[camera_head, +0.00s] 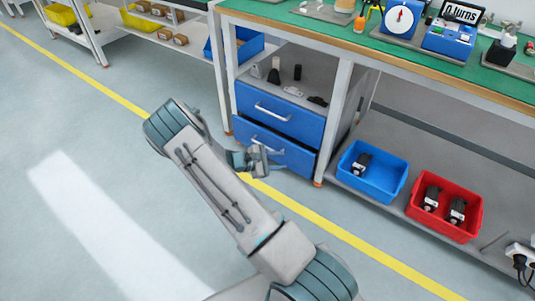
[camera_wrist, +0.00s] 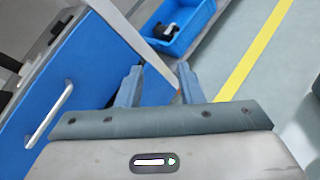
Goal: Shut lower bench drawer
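The bench drawer unit has two blue fronts with silver handles. My gripper (camera_head: 264,161) is in front of the lower drawer, low over the floor. In the wrist view, a blue drawer front (camera_wrist: 75,75) with a handle fills the left side. My gripper's two fingers (camera_wrist: 160,84) are apart with nothing held between them. Whether they touch the front cannot be told.
A white bench leg (camera_head: 334,118) stands right of the drawers. A blue bin (camera_head: 372,182) and a red bin (camera_head: 462,228) with dark parts are on the lower shelf. Clear floor with a yellow line (camera_head: 335,229) lies in front. The green-topped bench (camera_head: 340,45) overhangs the drawers.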

